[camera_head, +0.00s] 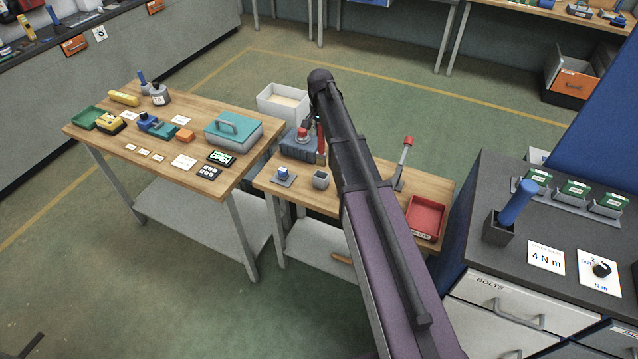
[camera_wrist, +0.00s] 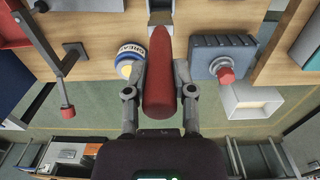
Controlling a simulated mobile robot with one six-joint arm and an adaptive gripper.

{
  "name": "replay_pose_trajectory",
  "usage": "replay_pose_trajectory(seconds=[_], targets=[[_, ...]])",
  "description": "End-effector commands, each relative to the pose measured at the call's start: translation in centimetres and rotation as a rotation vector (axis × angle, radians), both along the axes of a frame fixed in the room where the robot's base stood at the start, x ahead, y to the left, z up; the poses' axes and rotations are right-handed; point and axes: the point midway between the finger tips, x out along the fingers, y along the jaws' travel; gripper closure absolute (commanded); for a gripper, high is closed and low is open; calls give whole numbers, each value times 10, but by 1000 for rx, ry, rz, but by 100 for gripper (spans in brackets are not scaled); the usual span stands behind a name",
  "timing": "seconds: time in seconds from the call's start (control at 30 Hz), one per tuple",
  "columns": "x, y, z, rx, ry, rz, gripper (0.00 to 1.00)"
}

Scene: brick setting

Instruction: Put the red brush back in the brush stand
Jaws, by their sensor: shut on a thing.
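The red brush (camera_wrist: 158,85) shows in the wrist view as a thick red handle between the two fingers of my gripper (camera_wrist: 159,66). My gripper is shut on it. In the head view a thin red strip of the brush (camera_head: 321,140) shows beside my dark arm, above the middle table. A small square grey cup (camera_head: 320,180), which looks like the brush stand, sits near that table's front edge. It also seems to show at the top of the wrist view (camera_wrist: 160,16), beyond the brush.
A grey box with a red knob (camera_head: 300,146) stands left of the brush. A round tin with a blue ring (camera_wrist: 130,55) is close to one finger. A red-tipped lever (camera_head: 404,160) and red tray (camera_head: 425,217) are at right. A white bin (camera_head: 284,102) is behind.

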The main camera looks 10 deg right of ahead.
Motion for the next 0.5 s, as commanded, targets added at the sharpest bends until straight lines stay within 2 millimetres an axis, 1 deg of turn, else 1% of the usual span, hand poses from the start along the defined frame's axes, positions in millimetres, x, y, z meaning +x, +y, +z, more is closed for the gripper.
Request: replay_pose_trajectory(seconds=[0.27,0.37,0.5], targets=[[0,-1,-3,0,0,0,100],[0,-1,-8,0,0,0,100],[0,-1,-19,0,0,0,100]])
